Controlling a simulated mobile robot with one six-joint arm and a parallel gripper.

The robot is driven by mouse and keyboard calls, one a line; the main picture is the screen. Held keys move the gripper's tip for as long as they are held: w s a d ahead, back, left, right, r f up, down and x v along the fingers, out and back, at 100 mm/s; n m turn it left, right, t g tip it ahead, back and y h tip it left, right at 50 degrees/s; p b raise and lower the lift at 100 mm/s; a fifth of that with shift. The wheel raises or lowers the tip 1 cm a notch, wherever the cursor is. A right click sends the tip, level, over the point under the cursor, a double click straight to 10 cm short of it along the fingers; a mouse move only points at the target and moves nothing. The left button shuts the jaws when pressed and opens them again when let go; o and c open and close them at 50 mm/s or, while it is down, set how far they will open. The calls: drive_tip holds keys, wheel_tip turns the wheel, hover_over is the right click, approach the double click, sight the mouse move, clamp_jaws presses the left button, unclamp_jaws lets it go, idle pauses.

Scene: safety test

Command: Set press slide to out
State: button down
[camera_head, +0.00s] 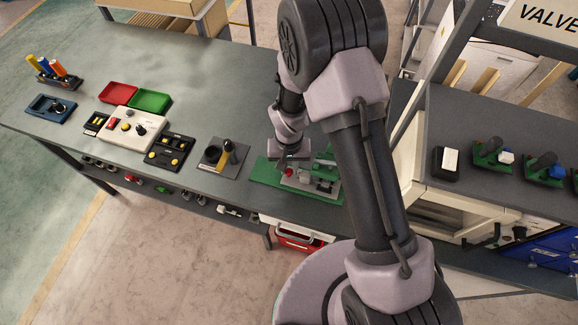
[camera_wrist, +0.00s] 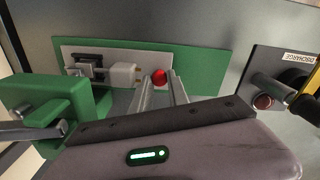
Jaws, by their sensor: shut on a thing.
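The press stands on a green base plate (camera_head: 265,172) at the table's front edge, below my arm in the head view. In the wrist view the green plate (camera_wrist: 205,62) carries a light grey plate with a metal rod and a pale block (camera_wrist: 122,74), which look like the slide. A red ball knob (camera_wrist: 160,76) sits at the right of this block; it also shows in the head view (camera_head: 289,172). My gripper (camera_wrist: 160,88) is shut on the red knob, one finger on each side; it also shows in the head view (camera_head: 288,165). A green press body (camera_wrist: 45,105) is at the left.
A dark plate (camera_wrist: 258,75) labelled DISCHARGE, with a post and a yellow-black handle, stands close beside the press. Further left are a white control box (camera_head: 130,130) and red and green trays (camera_head: 150,101). The table's back middle is clear.

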drive_tip(key=shift+w+a, duration=0.1)
idle(0.7)
drive_tip(key=w+a, duration=0.1)
drive_tip(key=a, duration=0.2)
drive_tip(key=w+a+b, duration=0.1)
drive_tip(key=a, duration=0.2)
drive_tip(key=w+a+b, duration=0.1)
drive_tip(key=a, duration=0.2)
drive_tip(key=shift+w+a, duration=0.1)
drive_tip(key=shift+w, duration=0.05)
drive_tip(key=shift+w+a, duration=0.1)
drive_tip(key=shift+a, duration=0.05)
drive_tip(key=shift+r, duration=0.1)
drive_tip(key=c, duration=1.5)
unclamp_jaws()
drive_tip(key=shift+c, duration=0.2)
drive_tip(key=shift+a, duration=0.15)
wheel_tip(320, 180, up, 17)
drive_tip(key=p, duration=0.3)
drive_tip(key=shift+r, duration=0.15)
